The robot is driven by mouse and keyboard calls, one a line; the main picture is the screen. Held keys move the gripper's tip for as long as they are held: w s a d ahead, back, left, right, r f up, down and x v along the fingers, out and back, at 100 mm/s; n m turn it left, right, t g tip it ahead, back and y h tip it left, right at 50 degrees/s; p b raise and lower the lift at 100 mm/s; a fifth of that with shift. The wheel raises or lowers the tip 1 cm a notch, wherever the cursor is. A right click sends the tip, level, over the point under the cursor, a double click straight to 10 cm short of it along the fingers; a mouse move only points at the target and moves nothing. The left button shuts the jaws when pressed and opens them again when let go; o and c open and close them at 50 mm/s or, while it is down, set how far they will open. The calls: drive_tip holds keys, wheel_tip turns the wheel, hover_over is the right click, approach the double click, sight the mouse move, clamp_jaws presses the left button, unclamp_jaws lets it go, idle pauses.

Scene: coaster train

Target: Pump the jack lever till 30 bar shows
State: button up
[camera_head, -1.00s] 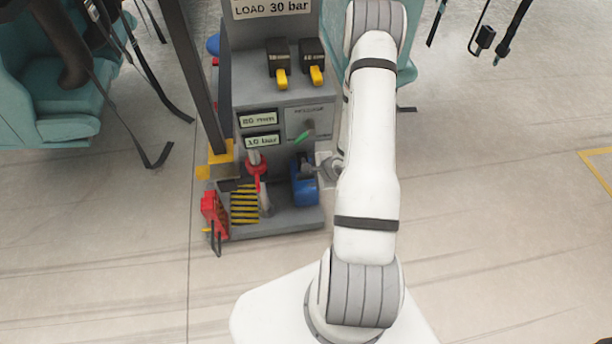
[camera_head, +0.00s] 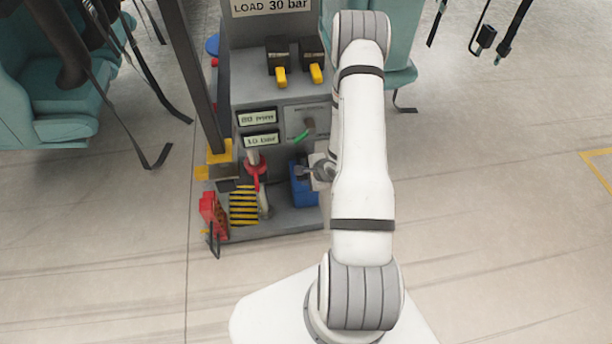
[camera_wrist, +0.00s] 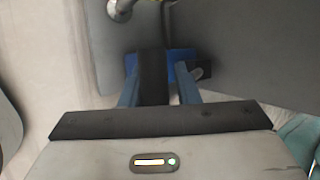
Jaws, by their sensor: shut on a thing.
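The jack unit is a grey cabinet (camera_head: 285,95) with a blue pump body (camera_head: 304,192) low on its right side. The jack lever looks like a dark bar (camera_wrist: 152,88) in the wrist view, running between my two fingers in front of the blue body. My gripper (camera_head: 311,172) is shut on this lever, beside the blue body. In the wrist view my gripper (camera_wrist: 158,74) has one bluish finger on each side of the bar. The lower display (camera_head: 262,140) seems to read 10 bar. The upper display (camera_head: 257,117) seems to read 80 mm. A sign (camera_head: 271,7) says LOAD 30 bar.
Two yellow-tipped switches (camera_head: 296,75), a green-tipped handle (camera_head: 301,136) and a red handle (camera_head: 255,171) are on the cabinet. A red item (camera_head: 213,215) stands at its lower left. Teal seats (camera_head: 60,90) with hanging straps are at left. Floor at right is clear.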

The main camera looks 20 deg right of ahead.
drive_tip(key=shift+s, duration=0.1)
clamp_jaws()
drive_tip(key=shift+s+a+f, duration=0.15)
drive_tip(key=shift+s+f, duration=0.45)
drive_tip(key=shift+f, duration=0.35)
drive_tip(key=o, duration=0.7)
unclamp_jaws()
drive_tip(key=shift+w, duration=0.1)
drive_tip(key=shift+r, duration=0.15)
